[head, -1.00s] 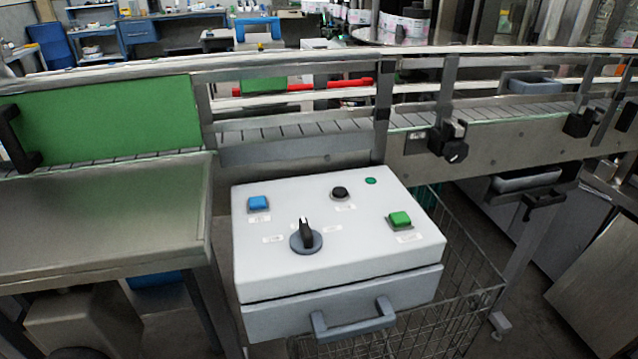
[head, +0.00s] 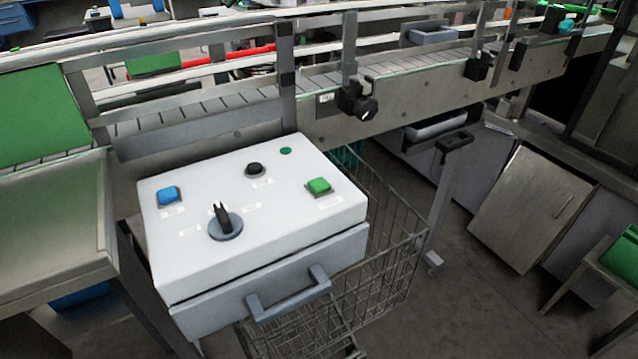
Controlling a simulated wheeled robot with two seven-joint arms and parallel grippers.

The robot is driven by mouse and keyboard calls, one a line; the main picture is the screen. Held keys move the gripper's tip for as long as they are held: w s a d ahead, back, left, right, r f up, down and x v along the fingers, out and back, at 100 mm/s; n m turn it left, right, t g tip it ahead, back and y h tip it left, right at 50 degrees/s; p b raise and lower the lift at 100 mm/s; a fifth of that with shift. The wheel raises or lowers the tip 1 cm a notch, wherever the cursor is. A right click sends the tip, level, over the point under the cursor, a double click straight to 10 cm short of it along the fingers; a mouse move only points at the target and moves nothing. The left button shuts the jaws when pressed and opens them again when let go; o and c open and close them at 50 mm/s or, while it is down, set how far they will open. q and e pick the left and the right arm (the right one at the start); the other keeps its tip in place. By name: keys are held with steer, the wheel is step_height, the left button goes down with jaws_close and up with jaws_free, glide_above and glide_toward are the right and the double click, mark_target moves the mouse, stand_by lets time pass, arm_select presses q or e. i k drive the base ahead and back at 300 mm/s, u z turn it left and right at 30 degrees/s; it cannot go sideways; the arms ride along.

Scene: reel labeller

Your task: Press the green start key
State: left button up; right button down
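A black rotary switch (head: 224,222) on a grey disc is at the front middle. A black round button (head: 254,169) and a small green round lamp or button (head: 286,151) are toward the back. The labels are too small to read. Neither of my grippers shows in the head view.
A grey handle (head: 290,297) sticks out from the box front. A wire basket (head: 385,250) stands beside and below the box. A conveyor with rails (head: 420,100) runs behind it. A metal table (head: 50,225) is at the left. Open floor (head: 450,310) lies at the right.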

mark_target(320, 185)
steer(key=k, duration=1.3)
steer(key=u, duration=0.2)
steer(key=i, duration=0.85)
steer(key=u, duration=0.15)
